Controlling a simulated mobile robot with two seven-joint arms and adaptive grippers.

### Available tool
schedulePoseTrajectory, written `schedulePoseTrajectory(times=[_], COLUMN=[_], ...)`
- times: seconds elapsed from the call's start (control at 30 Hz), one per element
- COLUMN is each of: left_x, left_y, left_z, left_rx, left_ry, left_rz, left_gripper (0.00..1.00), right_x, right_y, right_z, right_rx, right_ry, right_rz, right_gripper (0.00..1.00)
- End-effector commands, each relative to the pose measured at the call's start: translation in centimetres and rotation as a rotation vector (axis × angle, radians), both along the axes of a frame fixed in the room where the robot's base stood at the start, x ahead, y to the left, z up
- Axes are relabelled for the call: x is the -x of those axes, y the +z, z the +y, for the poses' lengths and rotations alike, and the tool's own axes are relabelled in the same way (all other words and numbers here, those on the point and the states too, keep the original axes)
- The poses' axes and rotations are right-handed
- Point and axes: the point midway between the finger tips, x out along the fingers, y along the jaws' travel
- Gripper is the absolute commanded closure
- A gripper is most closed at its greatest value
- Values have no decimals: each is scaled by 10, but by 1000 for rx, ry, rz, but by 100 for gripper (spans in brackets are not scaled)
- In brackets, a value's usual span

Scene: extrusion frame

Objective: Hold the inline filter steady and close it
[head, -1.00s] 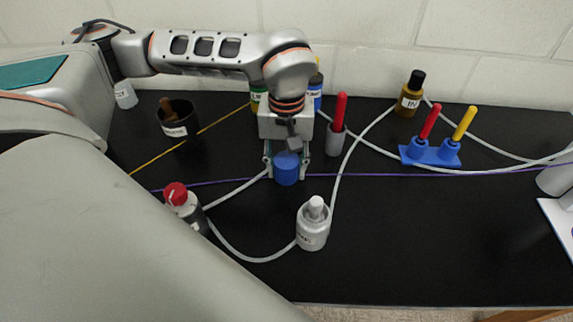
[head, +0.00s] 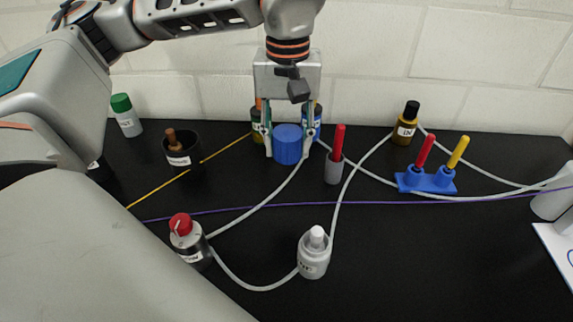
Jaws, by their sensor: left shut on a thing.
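My left gripper (head: 287,150) comes down from above and is shut on a blue cylinder (head: 288,143), one finger on each side. The cylinder looks held above the black bench. I cannot tell for sure which part is the inline filter. A grey-white body with a white top (head: 313,257) stands upright in the white tubing at front centre; its label is not readable. A dark and grey fitting with a red knob (head: 188,243) sits to its left on the same tubing. My right gripper is not in view.
A red-handled tool stands in a grey holder (head: 334,170) right of the gripper. A blue stand (head: 427,184) holds red and yellow handles. A brown bottle (head: 405,128), black cup (head: 183,152) and green-capped bottle (head: 126,116) stand around. A purple line (head: 400,203) crosses the bench.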

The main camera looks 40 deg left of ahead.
Motion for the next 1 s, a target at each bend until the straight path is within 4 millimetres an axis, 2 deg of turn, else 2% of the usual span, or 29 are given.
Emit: schedulePoseTrajectory(times=[0.03,0.1,0.3,1.0], left_x=[-1,-1,0,-1], left_y=[12,23,40,40], left_z=[0,0,0,0], left_rx=[1,0,0,0], left_ry=[1,2,0,-6], left_rz=[-4,-4,0,1], left_gripper=[72,72,72,72], right_x=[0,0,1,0], right_y=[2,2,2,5], right_z=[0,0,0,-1], right_rx=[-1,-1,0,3], right_ry=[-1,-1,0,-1], right_rz=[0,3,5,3], right_gripper=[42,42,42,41])
